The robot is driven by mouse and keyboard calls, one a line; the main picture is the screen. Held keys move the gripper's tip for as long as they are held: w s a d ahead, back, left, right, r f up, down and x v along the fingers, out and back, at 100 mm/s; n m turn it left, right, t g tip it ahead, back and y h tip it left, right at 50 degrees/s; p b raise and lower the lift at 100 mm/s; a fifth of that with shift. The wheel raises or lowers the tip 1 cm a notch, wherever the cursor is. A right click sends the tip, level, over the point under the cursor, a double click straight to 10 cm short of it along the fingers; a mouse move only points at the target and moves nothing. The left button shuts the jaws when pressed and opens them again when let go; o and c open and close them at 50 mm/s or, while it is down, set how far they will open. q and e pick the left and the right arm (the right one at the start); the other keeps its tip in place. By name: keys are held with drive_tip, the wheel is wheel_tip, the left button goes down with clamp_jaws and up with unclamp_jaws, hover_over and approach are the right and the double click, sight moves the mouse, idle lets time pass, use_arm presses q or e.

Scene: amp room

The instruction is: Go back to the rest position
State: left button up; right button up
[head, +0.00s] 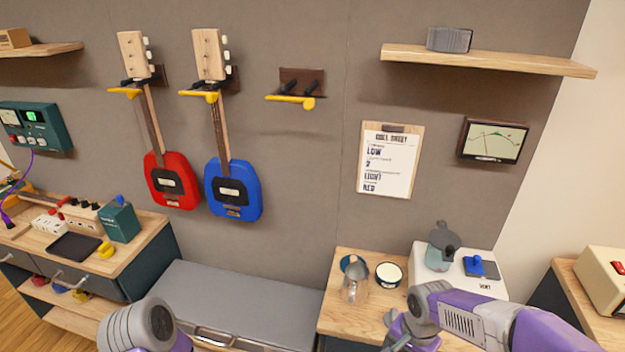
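My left arm shows only as a grey rounded joint and a purple link at the bottom edge, left of centre; its gripper is outside the picture. My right arm comes in from the right with a purple and grey link over the right wooden cabinet. My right gripper (396,336) is small and partly hidden by the wrist at the lower edge. Its fingers are not clear enough to tell whether they are open or shut, and I see no object clearly held in it.
A glass pitcher (354,284), white cup (389,274) and moka pot (441,246) stand near my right arm. A grey bench (240,300) lies between the cabinets. Red (172,183) and blue (233,190) guitars hang beside an empty hanger (297,100).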

drive_tip(key=s+a+f+n+y, duration=0.1)
drive_tip(key=s+a+f+n, duration=0.1)
drive_tip(key=f, duration=0.6)
drive_tip(key=s+a+f+n+y, duration=0.1)
drive_tip(key=s+a+f, duration=0.3)
drive_tip(key=f, duration=0.5)
drive_tip(key=s+a+f+n+y, duration=0.1)
drive_tip(key=s+a+f+n, duration=0.2)
drive_tip(key=f, duration=0.6)
drive_tip(key=shift+s+a+t+y, duration=0.3)
drive_tip(key=shift+s+a, duration=0.05)
drive_tip(key=shift+a, duration=0.4)
